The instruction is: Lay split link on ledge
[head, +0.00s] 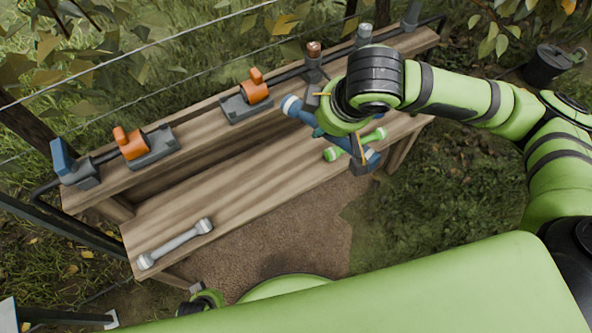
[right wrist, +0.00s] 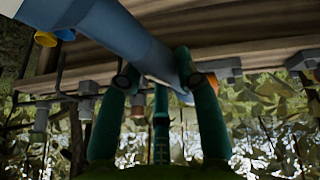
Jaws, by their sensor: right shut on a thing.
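A blue link (head: 300,110) with pale end bands is in my right gripper (head: 325,130), held at a slant above the bench. In the right wrist view the blue link (right wrist: 135,38) runs between the green fingers of the gripper (right wrist: 155,68), which are shut on it. A green link (head: 370,138) lies on the lower ledge (head: 235,175), partly hidden under the gripper and the held link. A grey link (head: 175,243) with pale ends lies at the ledge's left end. I cannot tell which link is split.
The raised back shelf (head: 195,122) carries orange-handled clamps (head: 130,143) (head: 255,90) and a dark rail. A blue-topped block (head: 70,160) stands at its left end. The middle of the lower ledge is clear. A dark bucket (head: 548,65) stands on the grass.

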